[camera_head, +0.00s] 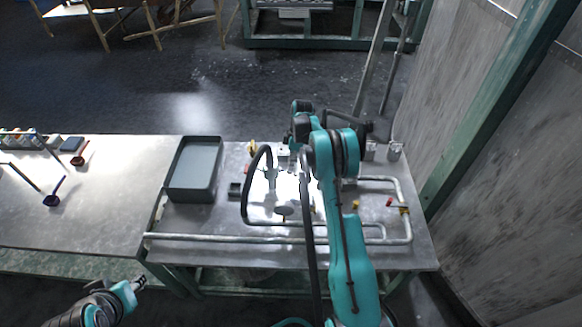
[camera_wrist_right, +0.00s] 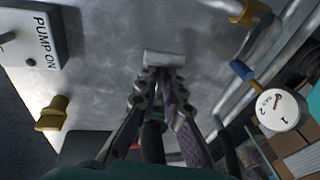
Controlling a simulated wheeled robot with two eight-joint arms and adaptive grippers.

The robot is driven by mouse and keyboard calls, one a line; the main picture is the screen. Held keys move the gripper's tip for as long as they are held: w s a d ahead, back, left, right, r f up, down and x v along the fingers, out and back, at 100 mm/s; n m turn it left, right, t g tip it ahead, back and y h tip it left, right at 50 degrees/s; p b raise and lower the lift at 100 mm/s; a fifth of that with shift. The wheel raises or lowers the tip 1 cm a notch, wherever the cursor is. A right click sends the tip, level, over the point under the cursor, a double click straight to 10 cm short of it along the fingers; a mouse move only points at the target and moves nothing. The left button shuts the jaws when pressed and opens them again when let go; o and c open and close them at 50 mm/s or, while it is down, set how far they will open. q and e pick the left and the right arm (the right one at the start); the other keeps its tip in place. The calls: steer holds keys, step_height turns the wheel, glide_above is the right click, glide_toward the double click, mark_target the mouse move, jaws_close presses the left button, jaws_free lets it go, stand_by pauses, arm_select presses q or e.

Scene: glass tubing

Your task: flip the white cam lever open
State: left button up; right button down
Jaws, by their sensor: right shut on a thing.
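My right gripper (camera_wrist_right: 163,78) is shut at the top middle of the wrist view, its fingertips meeting at the pale, short bar-like piece (camera_wrist_right: 163,59). That piece looks like the white cam lever, seen end-on across the fingertips; what it is fixed to is hidden. In the head view the right arm reaches over the bench and mostly hides this gripper and the lever. My left gripper (camera_head: 136,284) is low at the left in front of the bench, away from the tubing; its finger opening is too small to read.
The metal bench (camera_head: 215,222) carries bent pipes and a black hose (camera_head: 245,200). A grey tray (camera_head: 193,197) stands at its left. Around the right gripper are a "PUMP ON" box (camera_wrist_right: 35,40), a yellow knob (camera_wrist_right: 53,113) and a round white gauge (camera_wrist_right: 280,110).

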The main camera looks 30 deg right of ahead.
steer(key=shift+r+g+h, duration=0.25)
steer(key=shift+g+h, duration=0.05)
steer(key=shift+h, duration=0.3)
steer(key=c, duration=1.7)
jaws_free()
steer(key=r, duration=0.4)
steer(key=w+d+r, duration=0.1)
steer(key=r, duration=0.6)
steer(key=shift+w+d+r, duration=0.25)
steer(key=shift+w+r, duration=0.1)
steer(key=shift+w, duration=0.05)
